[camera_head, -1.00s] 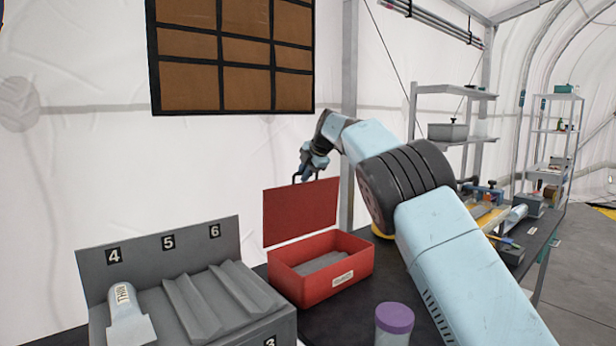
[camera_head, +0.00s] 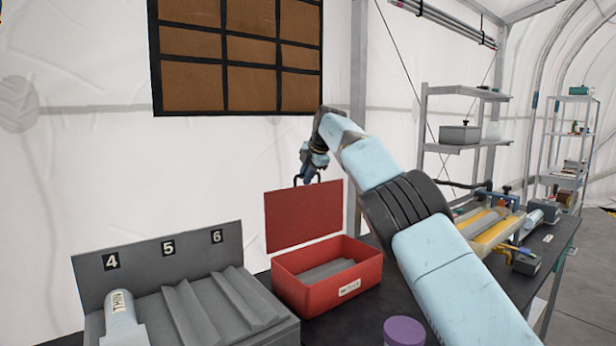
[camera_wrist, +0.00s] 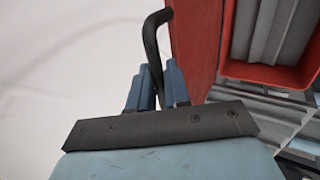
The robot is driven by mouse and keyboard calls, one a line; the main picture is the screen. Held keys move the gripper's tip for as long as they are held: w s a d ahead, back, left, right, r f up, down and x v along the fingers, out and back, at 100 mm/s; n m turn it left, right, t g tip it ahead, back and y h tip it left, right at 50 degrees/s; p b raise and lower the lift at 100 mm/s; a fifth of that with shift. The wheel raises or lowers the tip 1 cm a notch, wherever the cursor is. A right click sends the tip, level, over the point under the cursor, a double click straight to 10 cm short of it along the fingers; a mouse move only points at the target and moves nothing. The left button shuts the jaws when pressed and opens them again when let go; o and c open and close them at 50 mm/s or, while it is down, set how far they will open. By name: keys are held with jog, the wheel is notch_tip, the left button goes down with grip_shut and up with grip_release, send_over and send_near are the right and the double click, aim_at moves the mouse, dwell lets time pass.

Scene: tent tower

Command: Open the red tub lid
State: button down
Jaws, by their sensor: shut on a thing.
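The red tub (camera_head: 330,284) stands on the dark table with grey ribbed material visible inside. Its red lid (camera_head: 304,216) is raised and stands upright at the tub's back edge. A black handle (camera_wrist: 152,42) sticks out from the lid; in the wrist view the red lid (camera_wrist: 192,45) is beside it. My gripper (camera_head: 311,172) is at the top of the lid. In the wrist view my gripper (camera_wrist: 158,82) has its blue fingers shut on the handle.
A grey rack (camera_head: 175,290) with numbered slots, holding a white tube (camera_head: 121,315), stands left of the tub. A purple-capped container (camera_head: 404,331) is in front. A yellow-framed device (camera_head: 495,232) is at the right. White tent wall is behind.

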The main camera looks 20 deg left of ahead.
jog(key=c, duration=1.3)
grip_release()
jog(key=shift+w+d+f, duration=0.4)
jog(key=shift+w+f, duration=0.05)
jog(key=shift+f, duration=0.05)
jog(key=shift+o, duration=0.2)
jog(key=shift+r, duration=0.1)
jog(key=a+v, duration=0.1)
jog(key=v, duration=1.3)
jog(key=shift+s+r, duration=0.25)
jog(key=shift+s, duration=0.1)
jog(key=shift+d, duration=0.1)
